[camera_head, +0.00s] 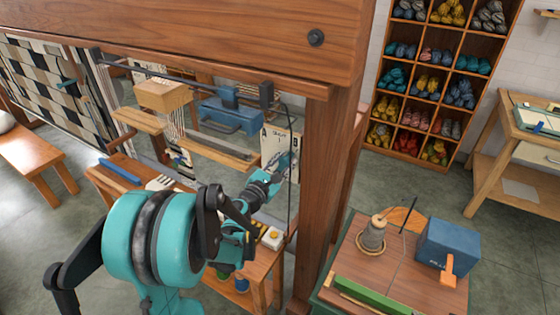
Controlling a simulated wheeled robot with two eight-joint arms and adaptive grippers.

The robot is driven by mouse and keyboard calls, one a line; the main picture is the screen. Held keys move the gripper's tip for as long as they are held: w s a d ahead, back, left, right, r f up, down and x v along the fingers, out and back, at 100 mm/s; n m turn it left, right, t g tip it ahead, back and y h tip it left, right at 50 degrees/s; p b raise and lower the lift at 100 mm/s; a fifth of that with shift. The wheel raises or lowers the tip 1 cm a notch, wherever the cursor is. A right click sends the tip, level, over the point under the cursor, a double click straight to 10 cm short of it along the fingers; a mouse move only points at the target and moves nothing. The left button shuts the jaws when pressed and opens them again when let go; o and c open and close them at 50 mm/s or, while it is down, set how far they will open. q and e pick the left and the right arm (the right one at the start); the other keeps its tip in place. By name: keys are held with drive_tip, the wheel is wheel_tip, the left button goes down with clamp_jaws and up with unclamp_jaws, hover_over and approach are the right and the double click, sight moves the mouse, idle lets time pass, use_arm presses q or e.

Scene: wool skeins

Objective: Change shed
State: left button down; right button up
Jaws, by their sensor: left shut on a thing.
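A wooden floor loom stands at the left and centre, with a heavy beam (190,35) across the top and a thick post (325,190) on the right. A checked black, cream and brown cloth (55,85) hangs on it at the left. A thin dark upright lever (289,205) runs down beside the post. My left gripper (279,168) reaches up to it, in front of a printed card (272,140). It is shut, apparently on the lever; the exact contact is small and partly hidden by my arm. My right gripper is not in view.
A blue block (230,115) and a wooden block (162,96) sit among the loom's bars. A bench (110,190) below holds small tools. A side table (405,275) at the right carries a cone of yarn (373,235) and a blue box (447,246). Yarn shelves (432,70) stand behind.

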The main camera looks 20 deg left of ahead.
use_arm(q)
drive_tip(key=shift+d+f+m, duration=0.15)
drive_tip(key=shift+d+m, duration=0.15)
idle(0.4)
drive_tip(key=c, duration=1.2)
unclamp_jaws()
drive_tip(key=s, duration=0.8)
drive_tip(key=s+a, duration=0.1)
drive_tip(key=s, duration=0.3)
